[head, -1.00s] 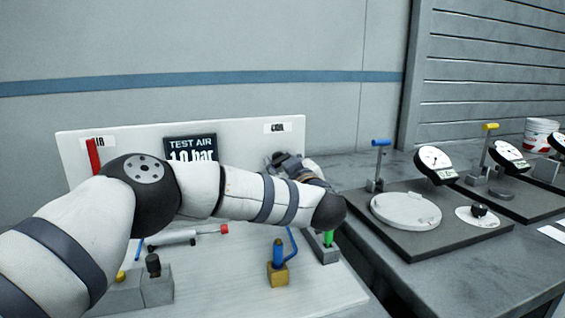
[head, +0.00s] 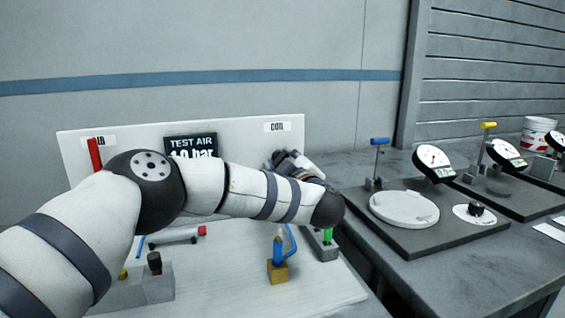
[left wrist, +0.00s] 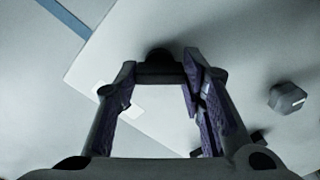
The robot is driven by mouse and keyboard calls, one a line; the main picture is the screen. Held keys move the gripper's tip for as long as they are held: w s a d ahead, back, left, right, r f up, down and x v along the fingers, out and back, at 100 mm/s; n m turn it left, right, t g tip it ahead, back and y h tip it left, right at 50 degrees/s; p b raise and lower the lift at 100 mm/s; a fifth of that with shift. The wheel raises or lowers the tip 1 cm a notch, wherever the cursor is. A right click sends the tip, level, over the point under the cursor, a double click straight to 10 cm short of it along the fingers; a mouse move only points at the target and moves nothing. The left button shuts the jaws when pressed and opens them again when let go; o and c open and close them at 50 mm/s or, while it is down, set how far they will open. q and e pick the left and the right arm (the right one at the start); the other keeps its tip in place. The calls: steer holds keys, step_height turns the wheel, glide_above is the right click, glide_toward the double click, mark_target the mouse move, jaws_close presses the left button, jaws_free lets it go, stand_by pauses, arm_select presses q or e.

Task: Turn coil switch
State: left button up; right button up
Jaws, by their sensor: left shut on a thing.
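The white panel (head: 240,135) carries a COIL label (head: 277,127) at its upper right. My left gripper (head: 276,156) is at the panel just below that label, partly hidden by my own arm. In the left wrist view its two fingers (left wrist: 158,68) are spread around a dark round knob (left wrist: 156,57), which I take to be the coil switch, and it is shut on it. The knob's pointer and setting cannot be made out. In the head view the switch is hidden by the gripper. My right gripper is not in view.
A cylinder with a red tip (head: 202,230) lies on the white base below my arm. A blue-handled fitting (head: 279,262) and a green-topped block (head: 326,240) stand at front right. A dark gauge plate (head: 400,235) is on the bench to the right.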

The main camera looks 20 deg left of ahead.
arm_select(q)
steer(key=o, duration=1.1)
steer(key=shift+o, duration=0.2)
steer(key=v, duration=1.2)
